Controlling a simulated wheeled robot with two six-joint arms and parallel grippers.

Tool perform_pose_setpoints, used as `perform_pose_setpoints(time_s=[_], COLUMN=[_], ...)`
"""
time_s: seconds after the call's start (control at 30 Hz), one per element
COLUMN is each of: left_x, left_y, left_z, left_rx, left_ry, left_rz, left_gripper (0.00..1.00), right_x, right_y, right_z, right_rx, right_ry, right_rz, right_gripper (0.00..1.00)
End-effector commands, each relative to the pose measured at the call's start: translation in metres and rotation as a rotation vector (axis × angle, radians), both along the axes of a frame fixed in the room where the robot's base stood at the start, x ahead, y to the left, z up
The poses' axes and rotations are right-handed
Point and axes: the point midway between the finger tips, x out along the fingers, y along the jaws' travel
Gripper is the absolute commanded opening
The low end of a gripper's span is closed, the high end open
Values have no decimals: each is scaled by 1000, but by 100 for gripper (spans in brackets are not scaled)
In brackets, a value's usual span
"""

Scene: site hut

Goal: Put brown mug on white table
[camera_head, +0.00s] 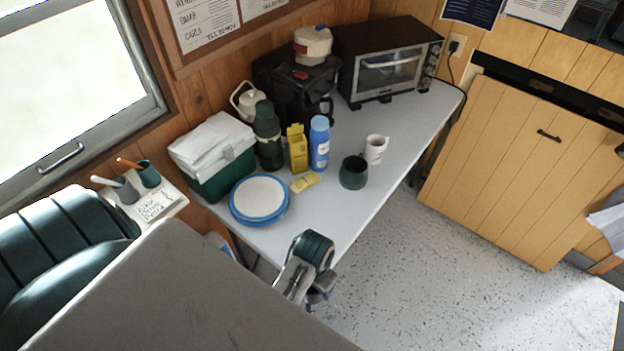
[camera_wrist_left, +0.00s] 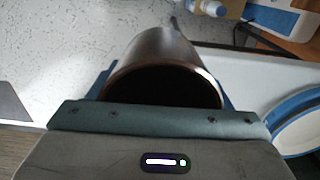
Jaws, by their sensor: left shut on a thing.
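The brown mug (camera_wrist_left: 160,52) is between the fingers of my left gripper in the left wrist view, with its dark round opening facing the camera. My left gripper (camera_head: 308,265) is shut on it at the near end of the white table (camera_head: 338,222). In the head view the gripper hides the mug, so I cannot clearly make it out. In the left wrist view, speckled floor shows beyond the mug and the white table (camera_wrist_left: 240,68) lies to its right. I cannot tell any contact between mug and table. My right gripper is not in view.
A blue-rimmed plate stack (camera_head: 260,222), yellow box (camera_head: 297,150), blue bottle (camera_head: 319,145), green mug (camera_head: 353,174) and white mug (camera_head: 376,149) stand on the table. A toaster oven (camera_head: 390,65) is at the back. The table's near end is bare.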

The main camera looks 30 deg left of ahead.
Motion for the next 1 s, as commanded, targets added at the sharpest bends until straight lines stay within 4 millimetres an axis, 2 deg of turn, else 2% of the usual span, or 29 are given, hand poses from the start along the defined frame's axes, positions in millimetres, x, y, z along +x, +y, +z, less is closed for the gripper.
perform_pose_setpoints(time_s=[0.03,0.2,0.4,0.7,0.9,1.0], left_x=[14,52,89,113,110,110], left_y=[10,37,63,80,78,78], left_z=[4,1,-5,-9,-37,-45], left_rx=[8,6,4,2,0,0], left_ry=[-4,-2,-1,-2,3,1], left_rz=[-4,-1,0,0,0,0], left_gripper=[41,41,41,41,41,41], right_x=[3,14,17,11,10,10], right_y=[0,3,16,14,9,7], right_z=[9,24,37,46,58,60], right_rx=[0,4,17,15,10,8], right_ry=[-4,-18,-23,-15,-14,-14], right_rz=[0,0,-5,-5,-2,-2], right_gripper=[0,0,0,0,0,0])
